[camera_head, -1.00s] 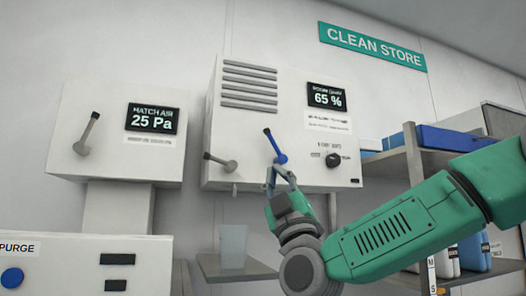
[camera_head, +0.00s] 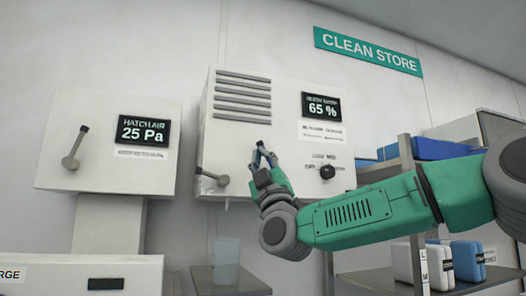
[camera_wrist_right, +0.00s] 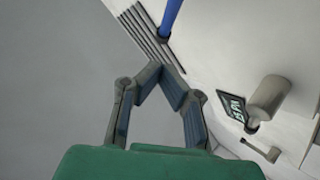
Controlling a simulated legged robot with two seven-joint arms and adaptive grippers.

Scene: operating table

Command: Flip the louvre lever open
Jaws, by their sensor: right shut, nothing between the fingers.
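A white wall box (camera_head: 290,120) with grey louvre slats (camera_head: 242,98) carries a grey lever (camera_head: 212,178) and a blue lever. In the head view the blue lever is mostly hidden behind my right gripper (camera_head: 262,154); its dark tip (camera_head: 260,143) shows between the fingers. In the right wrist view the blue lever (camera_wrist_right: 171,14) stands past my fingertips, with the right gripper (camera_wrist_right: 168,74) bent inward, shut and empty. Contact between fingers and lever cannot be told. My left gripper is not in view.
A black knob (camera_head: 327,172) and a 65 % display (camera_head: 321,106) are right of the gripper on the same box. A hatch-air box (camera_head: 108,160) with its own grey lever (camera_head: 75,148) hangs left. A shelf (camera_head: 400,170) stands right; a clear cup (camera_head: 227,262) stands below.

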